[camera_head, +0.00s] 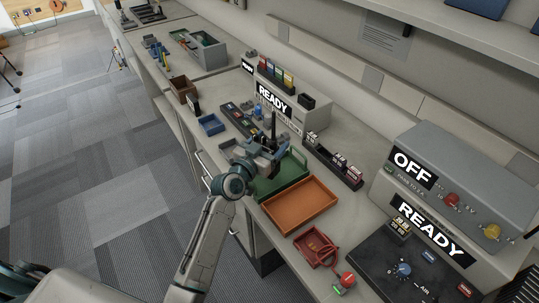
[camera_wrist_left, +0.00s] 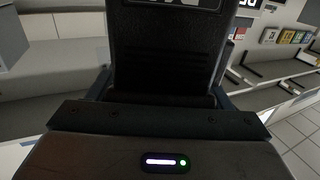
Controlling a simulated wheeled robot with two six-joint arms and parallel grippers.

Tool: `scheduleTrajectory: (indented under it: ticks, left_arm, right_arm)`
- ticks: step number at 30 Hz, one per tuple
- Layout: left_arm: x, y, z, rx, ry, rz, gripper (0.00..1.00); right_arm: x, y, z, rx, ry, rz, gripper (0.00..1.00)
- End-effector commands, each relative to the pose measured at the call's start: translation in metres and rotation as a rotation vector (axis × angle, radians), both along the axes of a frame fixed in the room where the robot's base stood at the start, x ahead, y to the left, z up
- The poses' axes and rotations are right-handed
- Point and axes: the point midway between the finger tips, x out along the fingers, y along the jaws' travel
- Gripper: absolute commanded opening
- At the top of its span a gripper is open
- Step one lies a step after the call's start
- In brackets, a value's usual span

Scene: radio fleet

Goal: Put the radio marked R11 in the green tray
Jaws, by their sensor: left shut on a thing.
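My left gripper (camera_head: 266,146) is shut on a black radio, which fills the middle of the left wrist view (camera_wrist_left: 168,50). The radio is upright; part of a pale marking shows at the top edge there, too cut off to read. In the head view the radio's dark antenna (camera_head: 273,124) sticks up above the gripper. The green tray (camera_head: 284,184) lies on the counter just below and in front of the gripper, partly hidden by my left arm. I cannot tell how high the radio is above it. My right gripper is out of view.
An orange tray (camera_head: 300,206) and a red tray (camera_head: 313,246) lie nearer on the counter. A dark rack (camera_head: 333,162) stands right of the green tray. A small blue tray (camera_head: 211,124) lies beyond. Grey READY and OFF units (camera_head: 462,180) line the back.

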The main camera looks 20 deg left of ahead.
Motion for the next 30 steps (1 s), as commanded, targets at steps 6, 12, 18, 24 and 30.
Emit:
scheduleTrajectory:
  ticks: [6, 12, 18, 24, 30]
  left_arm:
    - [0.0, 0.0, -0.027, -0.002, 0.001, 0.001, 0.37]
    - [0.0, 0.0, -0.041, -0.001, -0.002, 0.001, 0.37]
    - [0.0, 0.0, -0.041, -0.001, -0.003, 0.001, 0.37]
    - [0.0, 0.0, -0.044, 0.0, -0.001, 0.001, 0.8]
    - [0.0, 0.0, -0.044, 0.0, -0.001, 0.001, 0.94]
  right_arm:
    - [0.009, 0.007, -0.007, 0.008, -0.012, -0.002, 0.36]
    - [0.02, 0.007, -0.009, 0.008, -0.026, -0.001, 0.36]
    - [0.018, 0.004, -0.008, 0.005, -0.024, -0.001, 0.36]
    - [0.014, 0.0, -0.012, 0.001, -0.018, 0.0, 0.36]
    - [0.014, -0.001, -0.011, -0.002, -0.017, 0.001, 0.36]
